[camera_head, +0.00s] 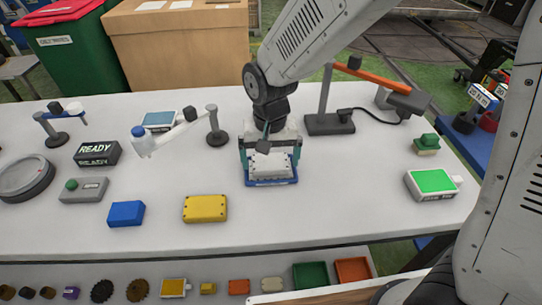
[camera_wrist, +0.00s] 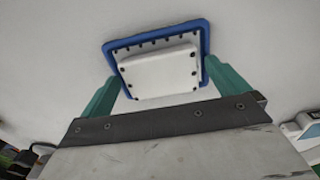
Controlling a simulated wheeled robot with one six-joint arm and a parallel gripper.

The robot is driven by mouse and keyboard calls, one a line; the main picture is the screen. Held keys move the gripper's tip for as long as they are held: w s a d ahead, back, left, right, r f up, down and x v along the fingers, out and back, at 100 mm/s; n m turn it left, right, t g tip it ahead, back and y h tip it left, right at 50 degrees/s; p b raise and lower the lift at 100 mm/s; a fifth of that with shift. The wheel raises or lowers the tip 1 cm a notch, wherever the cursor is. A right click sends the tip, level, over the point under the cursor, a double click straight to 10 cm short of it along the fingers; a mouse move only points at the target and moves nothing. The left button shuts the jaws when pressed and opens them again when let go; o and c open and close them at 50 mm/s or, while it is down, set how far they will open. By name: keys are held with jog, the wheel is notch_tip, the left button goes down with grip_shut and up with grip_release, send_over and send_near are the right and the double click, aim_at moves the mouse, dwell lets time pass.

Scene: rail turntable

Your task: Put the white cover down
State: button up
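The white cover (camera_head: 270,164) is a flat box with dark screws along its edge, at the middle of the table in the head view. It also shows in the wrist view (camera_wrist: 160,74). A blue tray or frame (camera_head: 272,183) lies under and around it; its rim borders the cover in the wrist view (camera_wrist: 106,48). My gripper (camera_head: 271,158) points down over the cover, with one teal finger against each side of it. In the wrist view my gripper (camera_wrist: 160,74) appears closed on the cover's sides. Whether the cover rests on the blue part is hard to tell.
A yellow box (camera_head: 205,208) and a blue box (camera_head: 126,213) stand front left. A white jointed lamp-like arm (camera_head: 180,130) is to the left, and a dark stand with an orange bar (camera_head: 330,122) is behind right. A green-topped device (camera_head: 431,183) is at right. The table front centre is clear.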

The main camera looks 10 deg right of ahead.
aim_at(270, 162)
notch_tip(270, 162, up, 12)
jog(key=s+d+r, duration=0.3)
jog(key=s+d, duration=0.1)
jog(key=d, duration=0.3)
jog(key=s+d+r, duration=0.3)
jog(key=s+d, duration=0.1)
jog(key=d, duration=0.2)
jog(key=s+d+t, duration=0.1)
jog(key=s+d, duration=0.7)
jog(key=s, duration=0.3)
jog(key=shift+s+f, duration=0.3)
jog(key=shift+f, duration=0.15)
